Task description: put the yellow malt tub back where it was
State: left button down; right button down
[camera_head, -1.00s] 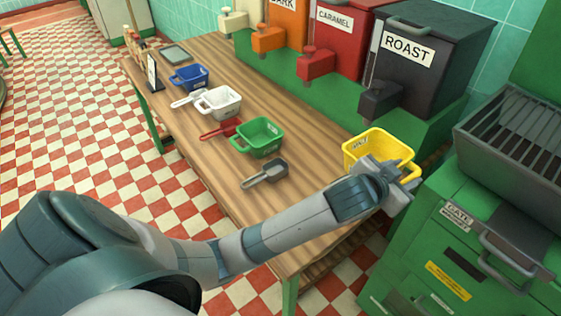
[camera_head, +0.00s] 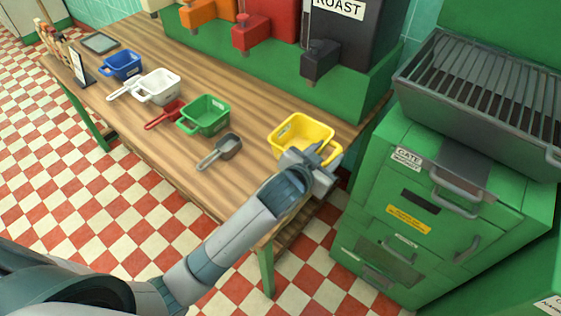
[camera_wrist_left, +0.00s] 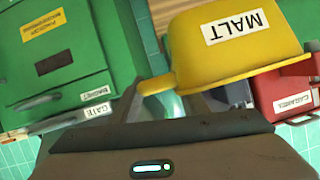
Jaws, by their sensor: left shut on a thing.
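The yellow malt tub (camera_head: 303,130) is near the right end of the wooden table (camera_head: 190,185), upright with its open top up. My left gripper (camera_head: 318,160) is shut on it at its near right side. In the left wrist view the tub (camera_wrist_left: 240,50) shows its MALT label upside down, and its yellow handle lies between the fingers of the gripper (camera_wrist_left: 165,92). I cannot tell whether the tub's bottom touches the table. My right gripper is not in view.
A green tub (camera_head: 205,114), a white tub (camera_head: 160,87) and a blue tub (camera_head: 122,65) stand in a row leftward. A dark scoop (camera_head: 222,150) lies between the green and yellow tubs. Dispensers, including the dark ROAST one (camera_head: 350,45), stand behind. A green cabinet (camera_head: 430,210) is at right.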

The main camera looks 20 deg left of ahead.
pick_arm(q)
jog(key=a+f+p, duration=0.1)
jog(key=a+f, duration=0.1)
jog(key=a, duration=0.1)
jog(key=w+a+f, duration=0.1)
jog(key=a+f, duration=0.1)
jog(key=a, duration=0.2)
jog(key=w+a+f+p, duration=0.1)
jog(key=a+f, duration=0.1)
jog(key=a, duration=0.1)
jog(key=shift+w+a+f+p, duration=0.15)
jog(key=shift+a+f+p, duration=0.1)
jog(key=shift+p, duration=0.1)
notch_tip(320, 180, down, 3)
jog(key=shift+f+p, duration=0.15)
jog(key=shift+p, duration=0.4)
jog(key=shift+f, duration=0.35)
jog(key=shift+f, duration=0.15)
